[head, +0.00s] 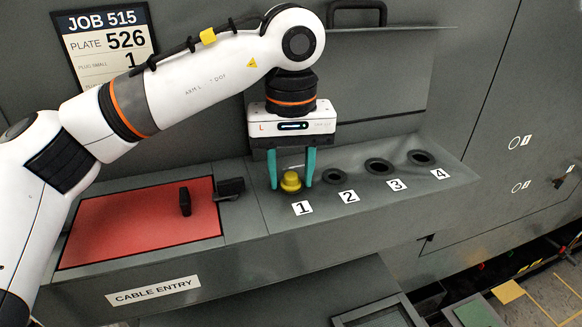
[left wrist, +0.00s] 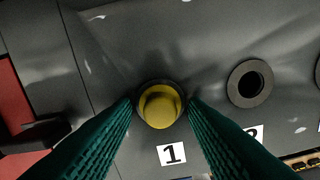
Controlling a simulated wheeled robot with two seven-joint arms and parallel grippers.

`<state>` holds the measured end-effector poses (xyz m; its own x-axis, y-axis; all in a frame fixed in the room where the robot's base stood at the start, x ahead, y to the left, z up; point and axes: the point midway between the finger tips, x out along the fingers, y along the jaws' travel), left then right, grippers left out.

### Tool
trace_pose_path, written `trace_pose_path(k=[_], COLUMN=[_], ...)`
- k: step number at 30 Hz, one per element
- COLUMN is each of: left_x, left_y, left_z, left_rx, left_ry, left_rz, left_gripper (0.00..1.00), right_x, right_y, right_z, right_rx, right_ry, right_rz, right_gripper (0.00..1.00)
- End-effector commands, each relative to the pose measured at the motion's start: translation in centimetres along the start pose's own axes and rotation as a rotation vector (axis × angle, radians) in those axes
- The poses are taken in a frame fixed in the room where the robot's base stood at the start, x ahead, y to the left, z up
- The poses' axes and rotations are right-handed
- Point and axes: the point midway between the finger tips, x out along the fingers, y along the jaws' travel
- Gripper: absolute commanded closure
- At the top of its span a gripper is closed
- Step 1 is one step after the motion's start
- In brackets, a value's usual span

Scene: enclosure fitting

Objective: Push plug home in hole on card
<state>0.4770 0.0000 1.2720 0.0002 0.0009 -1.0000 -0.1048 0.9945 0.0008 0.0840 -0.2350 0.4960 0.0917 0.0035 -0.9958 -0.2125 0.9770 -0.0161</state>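A yellow plug (head: 290,181) stands at the hole marked 1 on the grey ledge. In the left wrist view the plug (left wrist: 160,106) sits inside the hole's dark rim, and its top stands up. How deep it sits I cannot tell. My left gripper (head: 291,182) points down over it with one green finger on each side. Small gaps show between fingers and plug, so the gripper is open around it. The card (head: 105,45) at the upper left reads JOB 515, PLATE 526, 1, with a line partly hidden by my arm. My right gripper is out of view.
Empty holes 2 (head: 335,176), 3 (head: 379,166) and 4 (head: 421,158) run along the ledge to the right. A red panel (head: 130,235) with a black handle (head: 185,201) lies left, beside a black latch (head: 230,188). The wall rises close behind.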

Motion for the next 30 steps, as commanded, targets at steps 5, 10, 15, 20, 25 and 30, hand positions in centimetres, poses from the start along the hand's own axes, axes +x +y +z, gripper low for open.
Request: trace_pose_path(k=[5,10,15,20,25,30], left_x=[0.0,-0.1,-1.4,-4.6,-8.6,-11.1], left_y=[0.0,0.0,-0.1,-0.1,0.0,0.0], left_z=[0.0,0.0,0.0,0.0,0.0,0.0], left_rx=[0.0,0.0,0.0,-0.002,-0.003,-0.002], left_ry=[0.0,0.0,-0.003,-0.004,-0.005,-0.002], left_rz=[0.0,0.0,-0.002,-0.003,-0.001,0.001], left_gripper=[0.47,0.47,0.47,0.47,0.47,0.47], right_x=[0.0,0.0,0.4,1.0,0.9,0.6], right_y=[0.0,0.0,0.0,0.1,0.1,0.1], right_z=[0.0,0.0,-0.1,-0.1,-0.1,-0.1], right_rx=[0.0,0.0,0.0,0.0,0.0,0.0], right_ry=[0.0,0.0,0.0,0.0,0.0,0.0], right_rz=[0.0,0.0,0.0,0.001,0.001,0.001], right_gripper=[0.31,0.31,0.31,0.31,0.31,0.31])
